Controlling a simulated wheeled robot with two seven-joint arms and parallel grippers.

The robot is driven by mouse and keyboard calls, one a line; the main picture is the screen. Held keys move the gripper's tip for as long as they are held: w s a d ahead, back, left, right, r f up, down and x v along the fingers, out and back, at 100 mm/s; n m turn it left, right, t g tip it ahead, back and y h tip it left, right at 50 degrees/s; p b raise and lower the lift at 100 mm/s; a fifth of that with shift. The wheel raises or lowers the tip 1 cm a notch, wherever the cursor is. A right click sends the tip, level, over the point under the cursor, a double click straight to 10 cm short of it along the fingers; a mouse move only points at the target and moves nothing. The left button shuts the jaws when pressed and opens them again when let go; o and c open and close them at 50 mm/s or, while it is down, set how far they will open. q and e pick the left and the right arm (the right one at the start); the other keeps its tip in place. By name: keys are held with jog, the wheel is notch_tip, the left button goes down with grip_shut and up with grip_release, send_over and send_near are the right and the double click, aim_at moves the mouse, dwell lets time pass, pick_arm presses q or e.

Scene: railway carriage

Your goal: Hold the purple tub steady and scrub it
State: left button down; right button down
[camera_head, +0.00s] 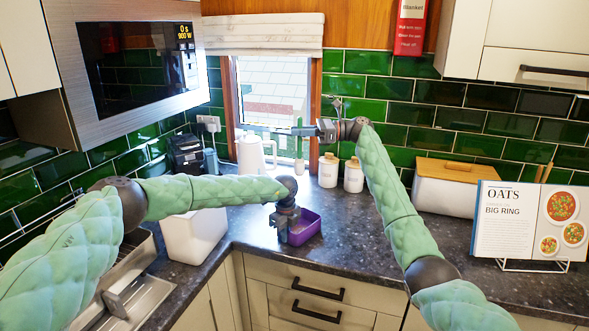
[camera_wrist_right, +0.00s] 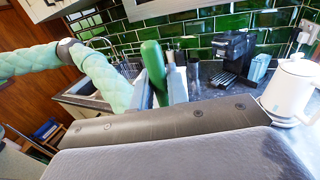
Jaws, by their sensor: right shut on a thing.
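The purple tub (camera_head: 309,228) stands upright on the dark worktop near its front corner. My left gripper (camera_head: 286,228) points down at the tub's left side, at the rim. Its fingertips are too small and covered to tell whether they are shut on the wall. My right gripper (camera_head: 303,131) is up in front of the window, behind and above the tub and apart from it. It is shut on a green-handled tool, likely the scrubbing brush (camera_wrist_right: 153,66), whose handle stands up between the fingers in the right wrist view. The brush's head is hidden there.
A white kettle (camera_head: 250,152), a black coffee machine (camera_head: 187,154) and two white jars (camera_head: 353,176) stand at the back. A white bin (camera_head: 194,236) is left of the tub. A bread box (camera_head: 445,190) and cookbook (camera_head: 508,222) are right. Worktop right of the tub is clear.

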aim_at(300, 170)
notch_tip(300, 170, down, 14)
jog(key=m+t, duration=0.1)
jog(key=t, duration=0.1)
jog(key=m+t, duration=0.1)
jog(key=t, duration=0.1)
jog(key=m+t, duration=0.2)
jog(key=shift+s+r+t+h, duration=0.1)
jog(key=shift+r+t+h, duration=0.2)
jog(key=shift+h, duration=0.1)
notch_tip(300, 170, down, 9)
jog(key=shift+f, duration=0.15)
jog(key=shift+f, duration=0.55)
dwell(0.9)
